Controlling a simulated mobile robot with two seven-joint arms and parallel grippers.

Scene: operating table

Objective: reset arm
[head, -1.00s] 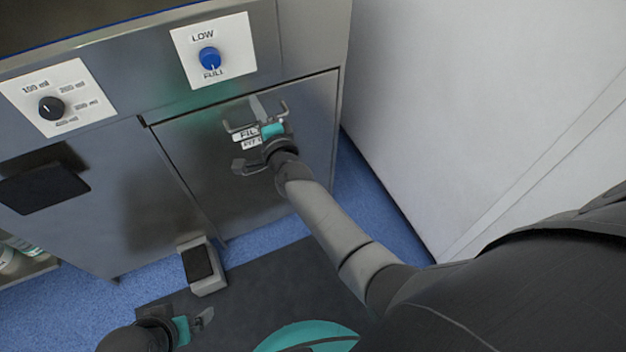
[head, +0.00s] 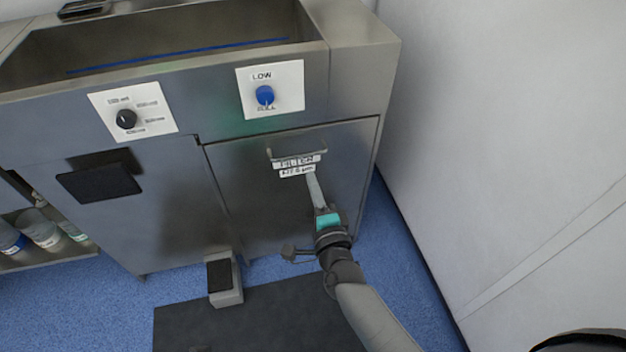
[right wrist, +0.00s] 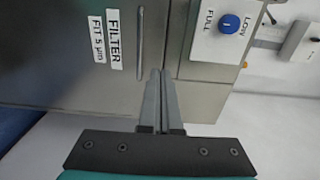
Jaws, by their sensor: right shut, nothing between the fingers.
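My right gripper (head: 314,180) is in front of the steel cabinet's filter door in the head view, with its fingers together and nothing between them. In the right wrist view the two fingers (right wrist: 160,100) lie side by side, pointing toward the door's edge. The filter door (head: 240,180) is closed, with a thin bar handle (head: 297,155) above a label reading FILTER. The handle also shows in the right wrist view (right wrist: 140,40), apart from the fingers. My left gripper is not in the head view now.
A blue knob (head: 265,95) marked LOW and FULL and a black dial (head: 126,119) sit on the cabinet front. A foot pedal (head: 224,280) stands on the floor by a dark mat (head: 260,315). A white wall (head: 500,150) rises on the right. Bottles (head: 40,230) stand on a shelf at left.

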